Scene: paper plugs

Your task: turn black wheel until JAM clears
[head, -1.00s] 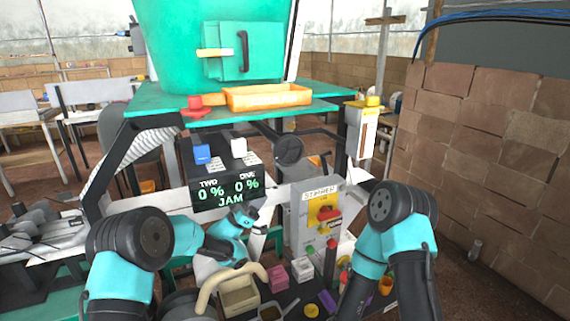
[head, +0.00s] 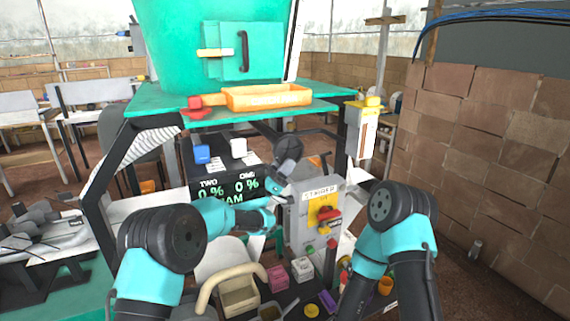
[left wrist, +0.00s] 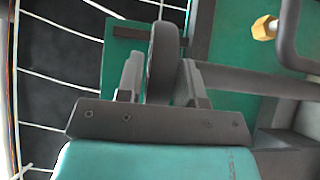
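The black wheel (head: 289,148) is a dark disc under the green table, right of the display. My left gripper (head: 281,171) is at its lower edge in the head view. In the left wrist view the wheel (left wrist: 163,62) stands edge-on between the fingers of my left gripper (left wrist: 160,82), one finger on each side with hardly any gap. The display (head: 228,189) reads TWO 0 % and ONE 0 %. Its bottom line, JAM, is partly hidden by my left arm.
A grey box marked STIRRER (head: 302,225) with a red-and-yellow switch stands just right of my left gripper. A blue block (head: 202,153) and a white block (head: 238,147) sit atop the display. Small bins and coloured parts crowd the bench below.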

